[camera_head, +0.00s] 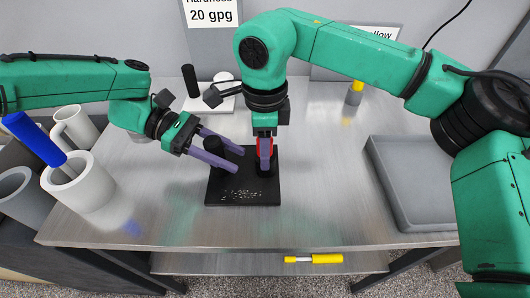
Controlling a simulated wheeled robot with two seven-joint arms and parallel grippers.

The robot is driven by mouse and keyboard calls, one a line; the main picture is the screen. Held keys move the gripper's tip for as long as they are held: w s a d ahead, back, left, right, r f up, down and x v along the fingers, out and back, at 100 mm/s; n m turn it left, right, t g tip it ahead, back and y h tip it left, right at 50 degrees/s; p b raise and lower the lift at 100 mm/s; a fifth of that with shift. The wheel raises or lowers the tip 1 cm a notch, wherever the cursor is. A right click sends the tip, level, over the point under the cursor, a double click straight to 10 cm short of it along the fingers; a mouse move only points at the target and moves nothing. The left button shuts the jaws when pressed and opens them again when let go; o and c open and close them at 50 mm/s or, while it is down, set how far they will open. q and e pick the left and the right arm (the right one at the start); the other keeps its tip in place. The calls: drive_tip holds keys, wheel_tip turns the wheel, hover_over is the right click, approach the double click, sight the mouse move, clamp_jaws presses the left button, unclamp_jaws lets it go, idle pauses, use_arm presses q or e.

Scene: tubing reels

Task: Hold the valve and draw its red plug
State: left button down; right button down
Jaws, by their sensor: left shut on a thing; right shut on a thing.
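The valve is a black body on a flat black base plate (224,192) with pale markings on its front part. A dark cylinder (216,147) stands on its left side, between the two purple fingers of my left gripper (239,161), which is shut on it. The red plug (273,146) sits at the top of a black post (267,170) on the right side of the plate. My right gripper (265,160) points straight down and is shut on the plug, its fingers hiding most of it. I cannot tell whether the plug is still seated.
A grey tray (384,182) lies at the right of the metal table. A white cup with a blue-handled tool (35,138) and a white mug (75,125) stand at left. A white stand with a black post (190,82) is behind. A yellow-topped bottle (355,94) stands at the back.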

use_arm(q)
drive_tip(key=shift+s+f, duration=0.15)
use_arm(e)
drive_tip(key=shift+s+r, duration=0.1)
drive_tip(key=shift+r, duration=2.95)
drive_tip(key=shift+r, duration=0.25)
use_arm(q)
drive_tip(key=shift+c, duration=1.8)
unclamp_jaws()
